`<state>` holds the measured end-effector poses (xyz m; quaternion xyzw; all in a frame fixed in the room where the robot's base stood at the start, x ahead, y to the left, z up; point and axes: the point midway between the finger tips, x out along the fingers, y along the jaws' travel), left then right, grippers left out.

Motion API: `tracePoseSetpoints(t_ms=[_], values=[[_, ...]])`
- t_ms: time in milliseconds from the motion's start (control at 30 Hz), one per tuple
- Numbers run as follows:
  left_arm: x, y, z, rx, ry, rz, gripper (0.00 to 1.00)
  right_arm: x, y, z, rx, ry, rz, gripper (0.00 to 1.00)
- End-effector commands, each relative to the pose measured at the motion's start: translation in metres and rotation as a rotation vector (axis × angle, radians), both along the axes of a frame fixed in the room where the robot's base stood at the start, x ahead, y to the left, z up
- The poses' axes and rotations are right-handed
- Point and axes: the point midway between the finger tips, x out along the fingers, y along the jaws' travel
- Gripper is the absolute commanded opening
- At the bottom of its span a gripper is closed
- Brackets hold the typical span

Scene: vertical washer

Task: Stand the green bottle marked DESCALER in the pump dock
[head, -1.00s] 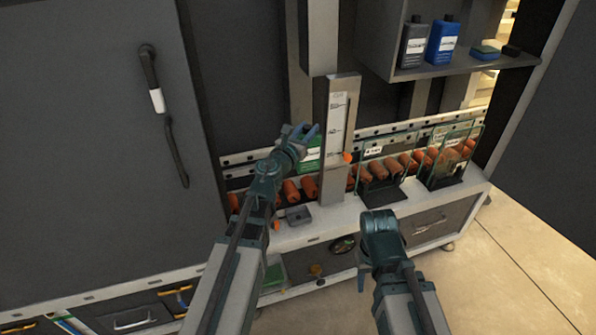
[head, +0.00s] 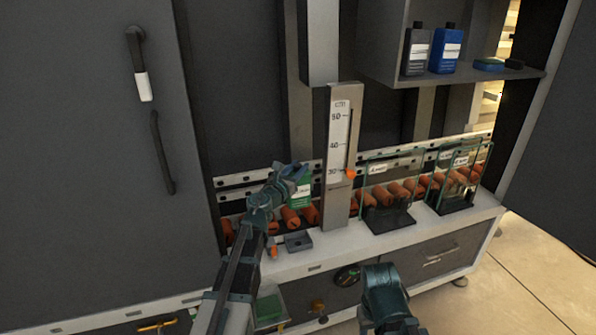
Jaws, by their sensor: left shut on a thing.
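The green bottle (head: 301,193) with a white label shows just beyond my left gripper (head: 296,172), left of the grey measuring column. My left gripper is shut on the green bottle near its top, and the fingers hide its neck. The label is too small to read. A small grey square tray with a recess (head: 298,241), which may be the pump dock, sits on the white counter below the bottle. My right arm (head: 384,292) shows at the bottom centre; its fingertips cannot be made out.
A grey measuring column (head: 338,205) with an orange pointer stands right of the bottle. Orange rollers (head: 405,190) line the back of the counter (head: 350,242). Two clear guards (head: 388,215) stand to the right. A shelf holds a dark bottle (head: 415,52) and a blue bottle (head: 445,50).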

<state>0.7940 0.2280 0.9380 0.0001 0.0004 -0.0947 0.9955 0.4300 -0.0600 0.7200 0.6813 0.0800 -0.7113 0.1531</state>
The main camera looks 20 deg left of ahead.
Motion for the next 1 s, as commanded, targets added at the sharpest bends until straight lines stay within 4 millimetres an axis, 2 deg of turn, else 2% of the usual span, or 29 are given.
tracePoseSetpoints(t_ms=[367, 1000], values=[[0.000, 0.000, -0.016, -0.001, 0.000, 0.000, 0.00, 0.000, 0.000, -0.016, 0.000, 0.000, 0.000, 0.50], [0.000, 0.000, -0.062, -0.001, 0.000, 0.000, 0.00, 0.000, 0.000, -0.062, 0.000, 0.000, 0.000, 0.50]])
